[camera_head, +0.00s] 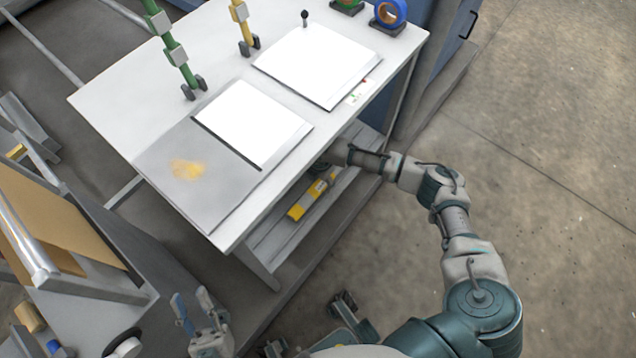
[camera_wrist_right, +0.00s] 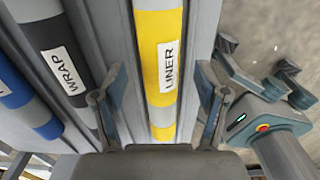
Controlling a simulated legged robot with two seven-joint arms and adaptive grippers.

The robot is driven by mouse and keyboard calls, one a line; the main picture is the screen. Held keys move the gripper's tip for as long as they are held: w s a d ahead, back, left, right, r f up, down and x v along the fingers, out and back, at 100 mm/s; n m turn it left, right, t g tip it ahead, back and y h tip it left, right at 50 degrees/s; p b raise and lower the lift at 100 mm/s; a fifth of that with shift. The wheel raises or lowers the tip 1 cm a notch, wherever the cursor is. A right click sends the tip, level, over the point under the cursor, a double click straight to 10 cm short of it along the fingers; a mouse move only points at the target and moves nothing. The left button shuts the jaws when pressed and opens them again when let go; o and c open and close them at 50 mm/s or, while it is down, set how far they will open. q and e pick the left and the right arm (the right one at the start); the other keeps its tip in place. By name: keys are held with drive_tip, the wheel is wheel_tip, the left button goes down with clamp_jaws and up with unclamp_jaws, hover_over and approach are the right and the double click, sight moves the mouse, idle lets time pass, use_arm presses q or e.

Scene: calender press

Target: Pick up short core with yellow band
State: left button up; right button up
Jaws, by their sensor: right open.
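The core with the yellow band (camera_head: 308,200) lies on the lower shelf under the white-topped bench; my right arm and the bench edge partly cover it in the head view. In the right wrist view the core (camera_wrist_right: 158,60) is grey with a yellow band and a white "LINER" label. My right gripper (camera_wrist_right: 160,100) is open, with one finger on each side of the core; I cannot tell if they touch it. In the head view my right gripper (camera_head: 326,168) is by the shelf, partly under the bench edge. My left gripper (camera_head: 193,306) is open and empty at lower left.
A core with a black band labelled "WRAP" (camera_wrist_right: 62,60) and a blue-banded core (camera_wrist_right: 15,88) lie left of the yellow one. The bench top (camera_head: 110,100) overhangs the shelf. Open floor lies right.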

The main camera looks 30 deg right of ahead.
wheel_tip(320, 180, down, 2)
drive_tip(key=shift+f, duration=0.15)
drive_tip(key=shift+b, duration=0.3)
use_arm(q)
drive_tip(key=shift+s+a+r+n+t+y, duration=0.15)
drive_tip(key=shift+s+r+t, duration=0.15)
drive_tip(key=shift+s+t, duration=0.2)
drive_tip(key=shift+s+a+r+n+t+y, duration=0.15)
drive_tip(key=shift+s+r+t, duration=0.15)
drive_tip(key=shift+t, duration=0.2)
use_arm(e)
drive_tip(key=c, duration=1.3)
